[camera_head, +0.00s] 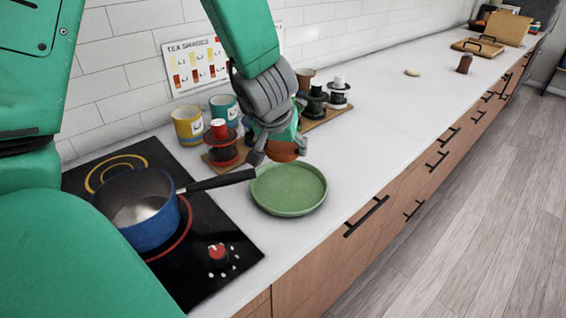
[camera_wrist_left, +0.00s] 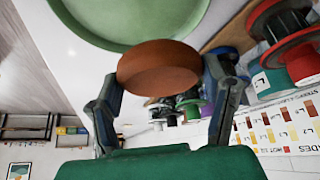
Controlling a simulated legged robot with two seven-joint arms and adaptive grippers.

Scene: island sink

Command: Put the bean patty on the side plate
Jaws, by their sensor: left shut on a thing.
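The bean patty (camera_head: 287,152) is a round, reddish-brown disc. My left gripper (camera_head: 277,151) is shut on it, near the back rim of the green side plate (camera_head: 290,192). In the left wrist view the patty (camera_wrist_left: 158,66) sits between the two fingers of the gripper (camera_wrist_left: 162,82), with the plate (camera_wrist_left: 130,22) close beside it. The plate lies on the white counter and looks empty. I cannot tell exactly how high the patty is above it. My right gripper is not in view.
A blue pot (camera_head: 140,212) stands on the black cooktop (camera_head: 205,262), its dark handle (camera_head: 222,180) reaching toward the plate. Mugs (camera_head: 187,125) and a red-and-black spool-like item (camera_head: 220,142) stand behind. Clear counter (camera_head: 390,125) extends to the right.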

